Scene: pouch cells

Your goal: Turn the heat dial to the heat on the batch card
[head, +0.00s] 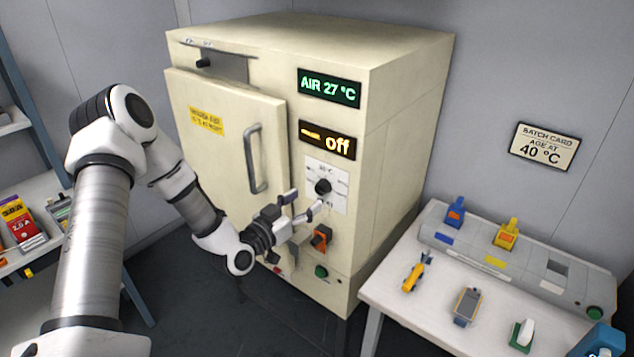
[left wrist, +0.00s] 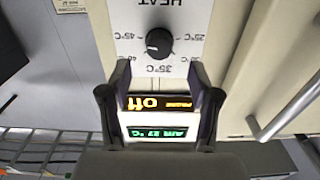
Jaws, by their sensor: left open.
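The heat dial (head: 323,187) is a black round knob on a white plate on the front of the cream oven (head: 400,60). In the left wrist view the dial (left wrist: 159,43) appears upside down, with 45°C, 35°C and 25°C printed around it; I cannot tell exactly where its pointer stands. The batch card (head: 545,147) on the wall reads "age at 40 °C". My left gripper (head: 305,203) is open and empty just in front of and below the dial, apart from it; its fingers also show in the left wrist view (left wrist: 160,82). My right gripper is out of view.
The green display (head: 329,87) reads air 27 °C and the amber display (head: 327,140) reads off. The oven door (head: 228,140) with its handle stands beside the dial. An orange switch (head: 321,238) and green button (head: 320,271) sit below. A white table (head: 400,298) is right.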

